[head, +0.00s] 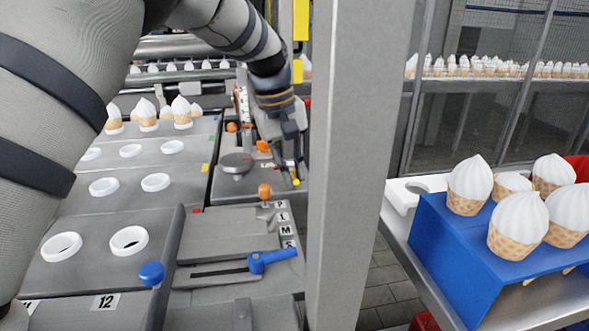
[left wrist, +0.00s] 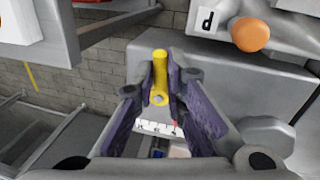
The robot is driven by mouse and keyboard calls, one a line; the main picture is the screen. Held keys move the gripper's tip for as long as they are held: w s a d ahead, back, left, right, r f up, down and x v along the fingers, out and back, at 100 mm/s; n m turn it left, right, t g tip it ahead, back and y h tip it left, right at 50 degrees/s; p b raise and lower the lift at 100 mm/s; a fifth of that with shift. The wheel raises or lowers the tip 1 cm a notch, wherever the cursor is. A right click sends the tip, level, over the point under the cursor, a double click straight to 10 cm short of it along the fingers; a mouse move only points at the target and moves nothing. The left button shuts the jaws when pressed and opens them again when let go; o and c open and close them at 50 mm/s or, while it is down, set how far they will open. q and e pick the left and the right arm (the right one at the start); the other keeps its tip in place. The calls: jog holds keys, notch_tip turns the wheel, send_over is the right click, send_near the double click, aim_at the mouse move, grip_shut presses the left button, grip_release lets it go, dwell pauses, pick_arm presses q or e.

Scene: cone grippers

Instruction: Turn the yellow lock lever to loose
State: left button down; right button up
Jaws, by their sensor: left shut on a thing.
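The yellow lock lever (left wrist: 160,62) shows in the left wrist view as a short yellow rod with a round grey end. My left gripper (left wrist: 161,84) has its two purple-padded fingers closed on both sides of it. In the head view the left gripper (head: 291,172) points down at the right edge of the grey machine, beside the metal post. A small yellow end (head: 296,182) shows at its fingertips; most of the lever is hidden there. The markings for loose cannot be read. A white scale strip with a red pointer (left wrist: 158,128) lies below the lever in the wrist view.
A grey metal post (head: 358,150) stands close to the right of my left gripper. An orange knob (left wrist: 250,34) by a "d" label is near the lever. A blue lever (head: 272,260) and blue knob (head: 152,273) are nearer. Ice-cream cones stand on a blue holder (head: 450,250).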

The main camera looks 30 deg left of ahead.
pick_arm(q)
jog(key=c, duration=1.7)
grip_release()
jog(key=shift+o, duration=0.2)
notch_tip(320, 180, up, 12)
jog(key=s+a, duration=0.1)
jog(key=shift+s+a, duration=0.25)
jog(key=shift+a, duration=0.1)
jog(key=shift+f, duration=0.2)
